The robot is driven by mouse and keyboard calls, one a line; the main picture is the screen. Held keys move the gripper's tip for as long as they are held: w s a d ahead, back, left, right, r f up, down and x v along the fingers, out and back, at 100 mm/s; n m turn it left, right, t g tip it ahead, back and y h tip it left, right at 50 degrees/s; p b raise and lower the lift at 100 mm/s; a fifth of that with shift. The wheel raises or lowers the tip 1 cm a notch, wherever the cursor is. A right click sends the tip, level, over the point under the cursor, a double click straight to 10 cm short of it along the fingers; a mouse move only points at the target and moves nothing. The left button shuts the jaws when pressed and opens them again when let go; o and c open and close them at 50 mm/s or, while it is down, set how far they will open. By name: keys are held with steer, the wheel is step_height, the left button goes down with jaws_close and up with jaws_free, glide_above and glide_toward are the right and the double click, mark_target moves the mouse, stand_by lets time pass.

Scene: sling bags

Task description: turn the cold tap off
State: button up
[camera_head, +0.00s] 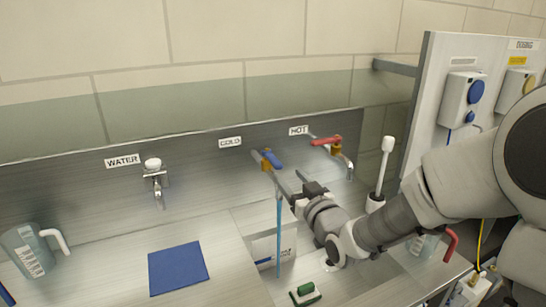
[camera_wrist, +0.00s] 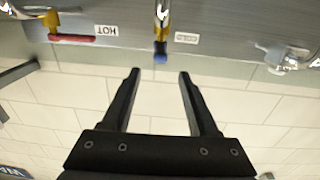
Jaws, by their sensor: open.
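The cold tap (camera_head: 264,161) is on the steel back panel under the COLD label (camera_head: 230,142), with a yellow body and a blue lever (camera_head: 272,159). A blue stream of water (camera_head: 279,235) runs down from it. In the upside-down wrist view, the blue lever's end (camera_wrist: 160,57) lies just beyond and between my fingertips, apart from them. My gripper (camera_head: 288,183) is open and empty, in front of the cold tap; both its fingers (camera_wrist: 160,73) show in the wrist view. My gripper partly hides the cold tap's spout in the head view.
The hot tap (camera_head: 328,142) with a red lever is close on the right. The water tap (camera_head: 154,172) is left. A white box (camera_head: 270,248), a green-topped brush (camera_head: 305,293), a blue mat (camera_head: 178,268) and a jug (camera_head: 28,252) stand below. A white-handled brush (camera_head: 383,165) is right.

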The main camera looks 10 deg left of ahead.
mark_target(270, 155)
steer(key=p+x, duration=0.1)
steer(key=x, duration=1.1)
steer(key=shift+w+a, duration=0.1)
steer(key=shift+w, duration=0.05)
jaws_close()
stand_by(1.0)
